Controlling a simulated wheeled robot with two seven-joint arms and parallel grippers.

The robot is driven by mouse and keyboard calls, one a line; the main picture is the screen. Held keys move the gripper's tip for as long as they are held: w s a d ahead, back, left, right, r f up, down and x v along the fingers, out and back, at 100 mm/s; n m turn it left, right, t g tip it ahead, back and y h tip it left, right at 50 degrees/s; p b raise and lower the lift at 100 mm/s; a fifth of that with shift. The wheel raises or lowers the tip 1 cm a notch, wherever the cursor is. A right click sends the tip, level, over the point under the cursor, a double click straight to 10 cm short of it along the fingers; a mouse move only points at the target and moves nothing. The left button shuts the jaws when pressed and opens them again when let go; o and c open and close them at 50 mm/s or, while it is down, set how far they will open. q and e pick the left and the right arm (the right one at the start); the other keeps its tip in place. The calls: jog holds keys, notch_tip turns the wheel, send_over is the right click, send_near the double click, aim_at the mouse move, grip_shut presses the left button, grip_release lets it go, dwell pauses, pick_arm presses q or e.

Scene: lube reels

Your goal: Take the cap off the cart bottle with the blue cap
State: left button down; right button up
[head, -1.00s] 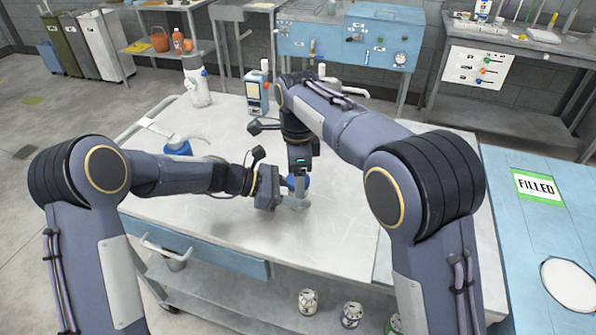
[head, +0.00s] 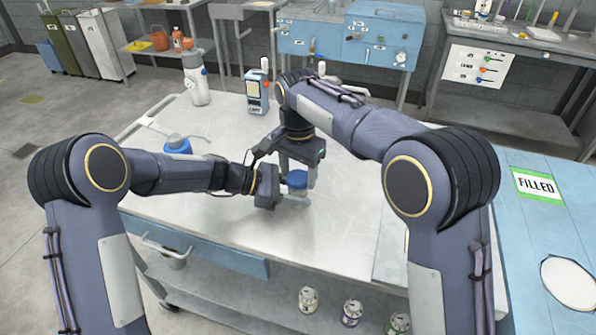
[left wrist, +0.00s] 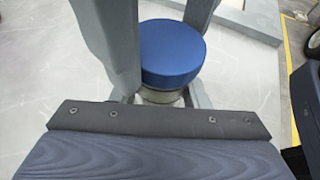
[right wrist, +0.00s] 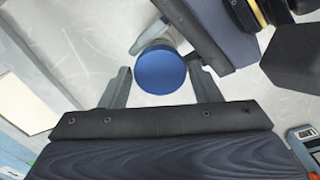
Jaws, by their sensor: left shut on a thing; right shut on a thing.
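The bottle with the blue cap (head: 297,180) stands upright over the cart top, its clear body (head: 298,196) partly hidden by my grippers. My left gripper (head: 284,196) comes in from the left and is shut on the bottle body, below the cap. In the left wrist view the pale body (left wrist: 160,97) shows under the blue cap (left wrist: 172,52). My right gripper (head: 299,172) is above, pointing down, and shut on the cap, its fingers on either side. In the right wrist view the round cap top (right wrist: 160,69) lies between the fingers. I see no gap between cap and bottle.
Several small jars (head: 308,299) stand on the lower shelf. A blue table marked FILLED (head: 538,187) is at right.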

aim_at(298, 177)
pick_arm(q)
jog(key=shift+s, duration=0.1)
pick_arm(e)
jog(key=o, duration=1.1)
notch_tip(298, 177, up, 4)
jog(key=shift+r, duration=0.2)
notch_tip(298, 177, up, 3)
jog(key=m, duration=0.3)
jog(key=shift+f+m, duration=0.2)
jog(key=shift+m, duration=0.2)
jog(key=shift+c, duration=0.4)
jog(key=shift+r+m, duration=0.3)
jog(key=shift+m, duration=0.2)
jog(key=shift+s+f+m, duration=0.1)
jog(key=shift+m, duration=0.2)
notch_tip(298, 177, down, 8)
jog(key=shift+r, duration=0.25)
jog(key=shift+c, duration=0.4)
